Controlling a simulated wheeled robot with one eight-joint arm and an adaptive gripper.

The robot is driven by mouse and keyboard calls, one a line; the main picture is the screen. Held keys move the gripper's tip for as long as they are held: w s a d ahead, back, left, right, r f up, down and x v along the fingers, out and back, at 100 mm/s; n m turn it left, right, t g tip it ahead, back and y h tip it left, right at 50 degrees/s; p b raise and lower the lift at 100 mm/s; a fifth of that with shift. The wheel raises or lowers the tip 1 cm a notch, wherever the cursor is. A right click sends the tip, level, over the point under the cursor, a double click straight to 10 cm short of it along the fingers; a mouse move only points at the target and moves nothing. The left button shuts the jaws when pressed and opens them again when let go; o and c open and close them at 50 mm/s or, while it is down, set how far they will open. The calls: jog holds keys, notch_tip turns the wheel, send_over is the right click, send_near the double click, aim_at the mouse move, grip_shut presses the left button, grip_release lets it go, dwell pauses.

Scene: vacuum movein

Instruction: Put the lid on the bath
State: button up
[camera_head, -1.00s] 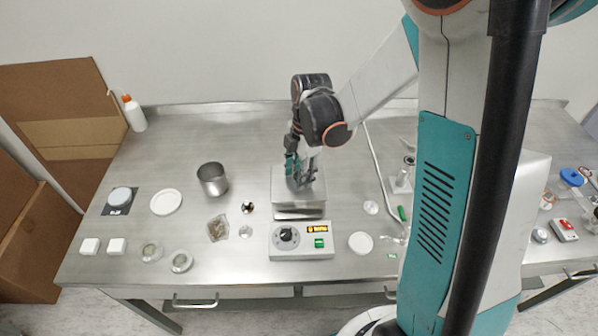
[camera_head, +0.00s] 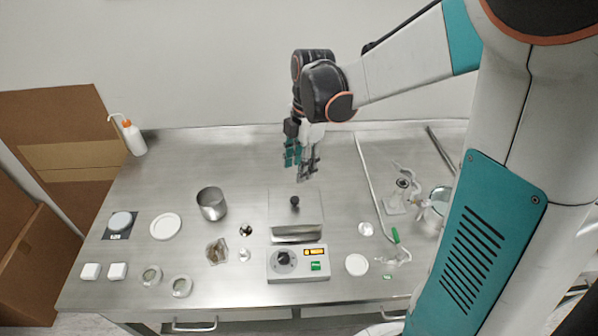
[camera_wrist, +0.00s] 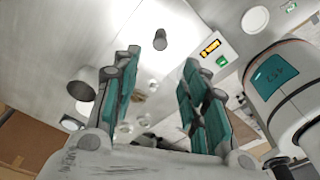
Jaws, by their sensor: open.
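The bath (camera_head: 298,262) is a metal box with a grey control panel, a dial and a lit yellow display, near the front middle of the bench. The flat metal lid (camera_head: 312,208) with a dark knob lies on top of the bath, apparently level. In the wrist view, the lid's knob (camera_wrist: 160,40) stands up between the two fingers, apart from them. My gripper (camera_head: 301,168) is open and empty, above and behind the lid. Its two teal-padded fingers are spread wide in the wrist view (camera_wrist: 160,64).
A metal beaker (camera_head: 212,205) stands left of the bath. White round lids, small dishes and a small scale (camera_head: 120,222) lie further left. A white disc (camera_head: 357,264) and glassware on a stand (camera_head: 397,200) are to the right. Bare bench lies behind the bath.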

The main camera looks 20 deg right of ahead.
jog(key=s+r+m+t, duration=0.3)
jog(key=s+m, duration=0.4)
jog(key=m, duration=0.3)
jog(key=s+a+r+m+t+h, duration=0.1)
jog(key=s+r+m+t, duration=0.3)
jog(key=s+r+m, duration=0.2)
jog(key=shift+s+a+r+m, duration=0.25)
jog(key=shift+s+m, duration=0.85)
jog(key=shift+m, duration=0.9)
